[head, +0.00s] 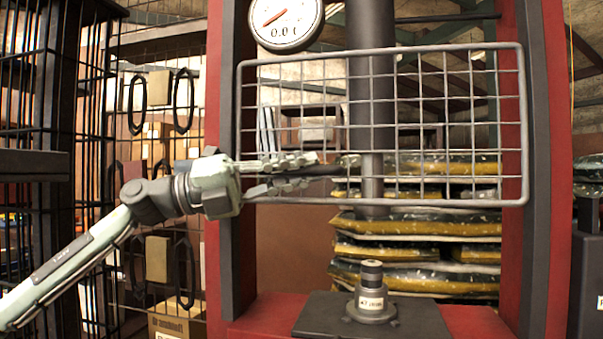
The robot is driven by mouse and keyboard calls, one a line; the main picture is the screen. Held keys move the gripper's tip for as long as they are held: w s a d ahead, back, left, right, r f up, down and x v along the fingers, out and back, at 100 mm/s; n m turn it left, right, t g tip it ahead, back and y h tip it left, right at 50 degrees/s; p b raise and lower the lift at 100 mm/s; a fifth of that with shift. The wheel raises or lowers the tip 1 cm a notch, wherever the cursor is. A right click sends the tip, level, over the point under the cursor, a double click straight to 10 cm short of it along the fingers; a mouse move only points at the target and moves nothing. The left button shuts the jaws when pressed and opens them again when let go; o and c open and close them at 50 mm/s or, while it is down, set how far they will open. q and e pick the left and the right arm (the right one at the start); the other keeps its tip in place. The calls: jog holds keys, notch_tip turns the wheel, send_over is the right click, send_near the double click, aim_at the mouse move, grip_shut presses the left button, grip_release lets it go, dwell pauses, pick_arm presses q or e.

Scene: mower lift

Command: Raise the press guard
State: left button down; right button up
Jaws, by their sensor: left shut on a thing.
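The press guard (447,122) is a grey wire-grid panel in a rounded frame. It hangs upright across the front of the red and dark press frame (534,200), in front of the dark ram (371,100). My left gripper (312,170) reaches in from the left at the guard's lower left part. Its fingers are closed around a dark horizontal bar there, which seems to belong to the guard; the exact contact is hard to see. The guard's lower edge is above the press bed (440,325). My right gripper is not in view.
A round gauge (286,20) reading about 0.0 t sits above the guard's top left. A small dark cylindrical fitting (371,300) stands on the bed. Stacked bags (430,225) lie behind the press. A black wire rack (75,130) stands at left, close to my left arm.

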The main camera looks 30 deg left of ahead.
pick_arm(q)
jog(key=c, duration=1.6)
grip_release()
jog(key=shift+r, duration=0.15)
jog(key=shift+c, duration=0.2)
jog(key=shift+o, duration=0.5)
jog(key=shift+s+a, duration=0.1)
jog(key=shift+s+a+f, duration=0.25)
jog(key=shift+a+f, duration=0.1)
jog(key=shift+a, duration=0.1)
jog(key=v, duration=1)
jog(key=shift+s+a, duration=0.3)
jog(key=shift+r, duration=0.1)
